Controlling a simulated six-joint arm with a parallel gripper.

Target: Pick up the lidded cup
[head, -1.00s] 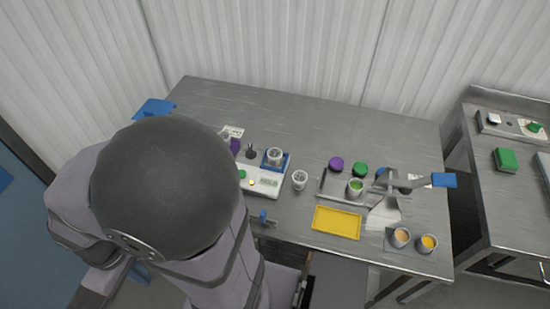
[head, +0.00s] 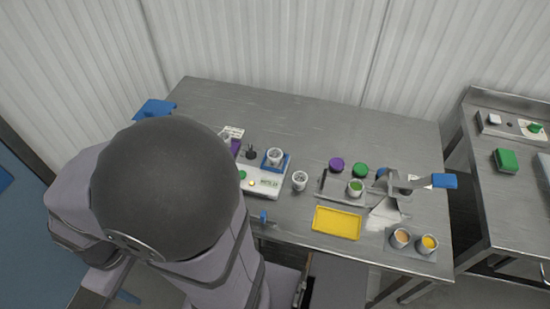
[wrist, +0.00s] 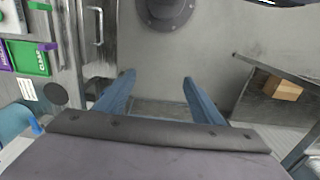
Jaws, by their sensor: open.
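A white cup with a green top (head: 356,187) stands upright at the press fixture on the table, right of centre in the head view. Its green top looks like a lid, but it is too small to be sure. My gripper (wrist: 158,88) shows in the wrist view as two blue fingers, wide apart with nothing between them. It points at the floor, away from the cup. In the head view my arm hides most of the gripper, and it is far to the left of the cup. The cup does not show in the wrist view.
A lever press with a blue handle (head: 444,181) stands right of the cup. A yellow tray (head: 336,223) lies in front, with purple (head: 336,164) and green (head: 361,169) lids behind. An open cup (head: 300,180) and a scale (head: 262,187) stand left. The table's back is clear.

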